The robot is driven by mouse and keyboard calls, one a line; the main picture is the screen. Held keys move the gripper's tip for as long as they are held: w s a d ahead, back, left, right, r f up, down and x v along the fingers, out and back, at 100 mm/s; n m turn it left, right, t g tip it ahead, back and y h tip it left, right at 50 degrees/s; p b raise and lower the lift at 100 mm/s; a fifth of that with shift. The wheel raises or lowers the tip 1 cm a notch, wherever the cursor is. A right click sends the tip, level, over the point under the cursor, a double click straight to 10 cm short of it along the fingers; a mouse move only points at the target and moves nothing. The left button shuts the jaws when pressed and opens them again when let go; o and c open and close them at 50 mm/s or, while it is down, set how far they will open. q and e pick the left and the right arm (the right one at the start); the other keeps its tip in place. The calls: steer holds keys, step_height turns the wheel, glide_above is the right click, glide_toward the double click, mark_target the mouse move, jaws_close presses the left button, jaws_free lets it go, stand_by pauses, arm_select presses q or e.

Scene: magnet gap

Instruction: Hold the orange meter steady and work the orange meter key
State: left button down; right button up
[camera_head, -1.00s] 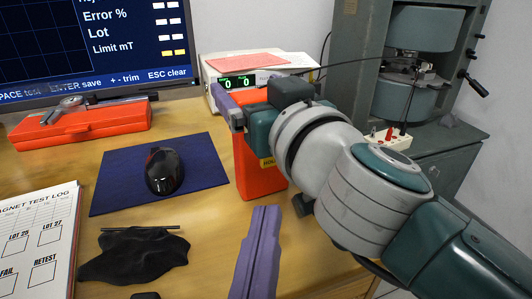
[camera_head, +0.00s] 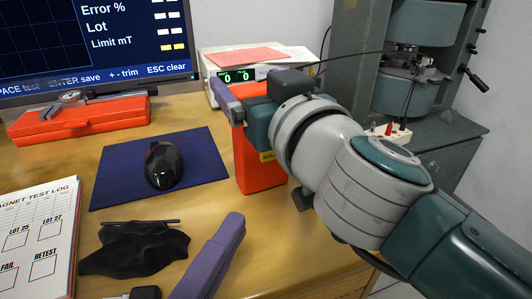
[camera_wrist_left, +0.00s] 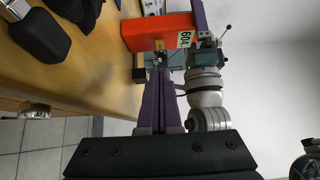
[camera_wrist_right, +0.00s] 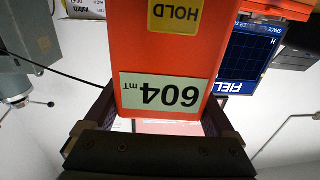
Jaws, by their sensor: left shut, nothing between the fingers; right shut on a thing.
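The orange meter (camera_head: 254,172) stands upright on the desk in the head view. My right gripper (camera_head: 236,103) is shut on its upper part. In the right wrist view the meter's face (camera_wrist_right: 207,40) shows between the fingers, with a display (camera_wrist_right: 170,93) reading 604 mT and a yellow HOLD key (camera_wrist_right: 174,17). In the head view the key (camera_head: 267,156) shows small, partly covered by my right arm. My left gripper (camera_head: 233,222) is shut and empty, in front of the meter and apart from it. The left wrist view shows its closed fingers (camera_wrist_left: 159,85) pointing toward the meter (camera_wrist_left: 145,30).
A mouse (camera_head: 162,166) on a blue mat (camera_head: 205,160) lies left of the meter. A bench instrument (camera_head: 213,75) stands behind, and a large magnet stand (camera_head: 345,60) stands at the right.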

mark_target(265, 158)
arm_select(q)
steer(key=x, duration=1)
steer(key=shift+w+a, duration=0.4)
steer(key=shift+w, duration=0.45)
arm_select(e)
steer(key=shift+f, duration=0.1)
arm_select(q)
steer(key=v, duration=1)
steer(key=shift+s+d+f, duration=0.1)
arm_select(e)
steer(key=shift+f, duration=0.1)
